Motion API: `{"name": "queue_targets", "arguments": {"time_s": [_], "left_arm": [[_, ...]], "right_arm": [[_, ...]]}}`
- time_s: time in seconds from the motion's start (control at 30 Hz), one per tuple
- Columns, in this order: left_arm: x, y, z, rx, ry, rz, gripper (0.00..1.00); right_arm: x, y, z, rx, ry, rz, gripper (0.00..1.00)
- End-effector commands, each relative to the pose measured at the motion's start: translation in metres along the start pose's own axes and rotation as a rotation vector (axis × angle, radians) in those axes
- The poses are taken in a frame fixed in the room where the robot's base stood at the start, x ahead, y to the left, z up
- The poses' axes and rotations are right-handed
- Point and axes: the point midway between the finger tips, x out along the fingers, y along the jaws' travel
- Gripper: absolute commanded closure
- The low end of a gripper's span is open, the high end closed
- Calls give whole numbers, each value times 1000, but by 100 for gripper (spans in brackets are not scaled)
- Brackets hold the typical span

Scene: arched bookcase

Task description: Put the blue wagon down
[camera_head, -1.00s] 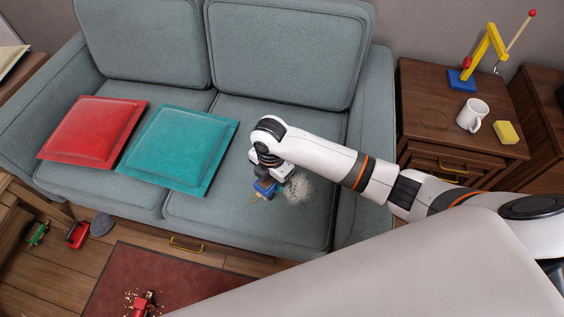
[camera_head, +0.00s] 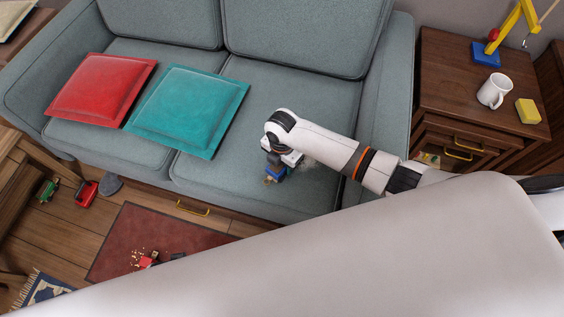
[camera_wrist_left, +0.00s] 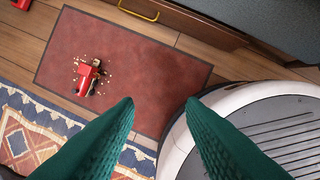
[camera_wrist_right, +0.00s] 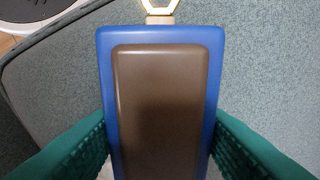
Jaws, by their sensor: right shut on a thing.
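The blue wagon (camera_head: 275,173) is at the right seat of the grey-green sofa (camera_head: 240,190). My right gripper (camera_head: 277,162) is shut on it from above. In the right wrist view the wagon's blue rim (camera_wrist_right: 160,36) surrounds a brown bed, with a pale hitch ring at the top. A green finger presses each long side. Sofa fabric lies behind it; I cannot tell whether the wagon touches the seat. My left gripper (camera_wrist_left: 160,103) is open and empty above the floor, seen only in the left wrist view.
A red cushion (camera_head: 102,88) and a teal cushion (camera_head: 187,108) lie left on the sofa. A side table holds a mug (camera_head: 494,90) and yellow block (camera_head: 527,111). A red toy (camera_wrist_left: 86,78) lies on the red rug (camera_wrist_left: 150,85).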

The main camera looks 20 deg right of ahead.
Motion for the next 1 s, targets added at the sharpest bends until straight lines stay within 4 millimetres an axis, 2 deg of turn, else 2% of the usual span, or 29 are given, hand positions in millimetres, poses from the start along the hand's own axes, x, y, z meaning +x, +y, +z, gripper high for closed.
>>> {"name": "queue_targets", "arguments": {"time_s": [0.4,0.43,0.53,0.9,1.0], "left_arm": [[-4,0,2,0,-1,0,64],[-6,0,3,0,-3,0,64],[-6,0,4,0,-4,0,64],[-6,0,4,0,-7,1,64],[6,0,-7,1,10,0,64]], "right_arm": [[6,0,0,0,0,0,78],[5,0,0,0,0,0,48],[5,0,0,0,0,0,32],[0,0,0,0,0,-1,31],[-11,-1,0,1,1,-1,31]]}}
